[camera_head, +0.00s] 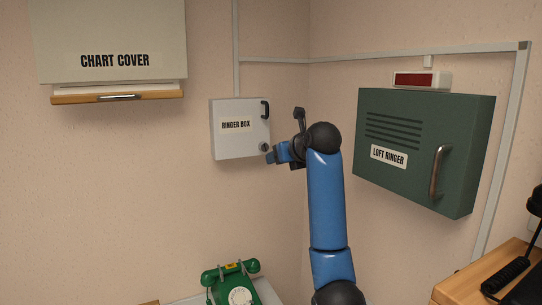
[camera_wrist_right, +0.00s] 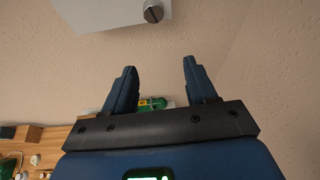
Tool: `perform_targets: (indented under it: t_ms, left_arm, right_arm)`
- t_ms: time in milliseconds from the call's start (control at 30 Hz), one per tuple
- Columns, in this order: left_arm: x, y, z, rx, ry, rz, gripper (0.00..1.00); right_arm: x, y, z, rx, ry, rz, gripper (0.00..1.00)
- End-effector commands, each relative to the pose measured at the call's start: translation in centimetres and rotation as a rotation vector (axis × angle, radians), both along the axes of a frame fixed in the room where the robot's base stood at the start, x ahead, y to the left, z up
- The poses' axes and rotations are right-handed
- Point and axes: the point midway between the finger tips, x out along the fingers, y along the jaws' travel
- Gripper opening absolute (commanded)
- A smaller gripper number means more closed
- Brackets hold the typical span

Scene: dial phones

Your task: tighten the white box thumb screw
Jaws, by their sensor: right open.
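The white box (camera_head: 238,143), labelled RINGER BOX, is fixed to the wall in the head view, with a black handle at its upper right. Its thumb screw (camera_head: 264,147) is a small dark grey knob at the lower right of the front. In the right wrist view the screw (camera_wrist_right: 153,12) shows a slotted head at the top edge, beside the white box's corner (camera_wrist_right: 100,14). My right gripper (camera_head: 272,155) is close to the screw in the head view. In the wrist view its fingers (camera_wrist_right: 160,66) are apart and empty, with the screw beyond their tips. My left gripper is not in view.
A green LOFT RINGER cabinet (camera_head: 415,150) hangs at the right, under a red display (camera_head: 416,80). A CHART COVER cabinet (camera_head: 115,42) hangs at the upper left. A green dial phone (camera_head: 236,287) stands below. The wall left of the white box is clear.

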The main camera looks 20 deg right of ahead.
Motion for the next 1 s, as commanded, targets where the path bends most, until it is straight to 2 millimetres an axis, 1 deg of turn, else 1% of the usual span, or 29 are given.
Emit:
perform_targets:
  t_ms: [33, 100, 133, 200, 333, 533, 700, 867, 1000]
  left_arm:
    - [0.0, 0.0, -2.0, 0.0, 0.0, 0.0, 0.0]
    - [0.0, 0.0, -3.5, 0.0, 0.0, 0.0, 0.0]
    - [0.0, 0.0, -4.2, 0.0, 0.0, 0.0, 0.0]
    - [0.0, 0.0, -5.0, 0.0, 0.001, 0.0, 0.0]
    - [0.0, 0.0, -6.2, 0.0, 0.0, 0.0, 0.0]
    - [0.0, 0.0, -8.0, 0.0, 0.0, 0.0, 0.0]
    - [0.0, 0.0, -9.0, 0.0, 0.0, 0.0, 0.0]
    - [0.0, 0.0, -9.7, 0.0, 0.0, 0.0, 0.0]
    - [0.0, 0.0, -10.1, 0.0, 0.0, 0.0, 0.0]
  right_arm:
    - [0.1, -0.1, -3.3, 0.006, 0.015, 0.001, 0.57]
    - [0.4, -0.1, -6.0, -0.006, 0.004, 0.017, 0.57]
    - [0.5, -0.1, -7.2, -0.039, -0.009, 0.037, 0.57]
    - [0.9, -0.1, -8.4, -0.151, -0.052, 0.093, 0.57]
    - [1.3, 0.0, -9.8, -0.378, -0.127, 0.187, 0.57]
    - [1.8, 0.2, -11.2, -0.796, -0.252, 0.304, 0.57]
    - [1.9, 0.2, -11.6, -1.178, -0.344, 0.359, 0.57]
    - [1.7, 0.3, -11.2, -1.546, -0.406, 0.371, 0.57]
    - [1.5, 0.2, -10.5, -1.873, -0.431, 0.347, 0.57]
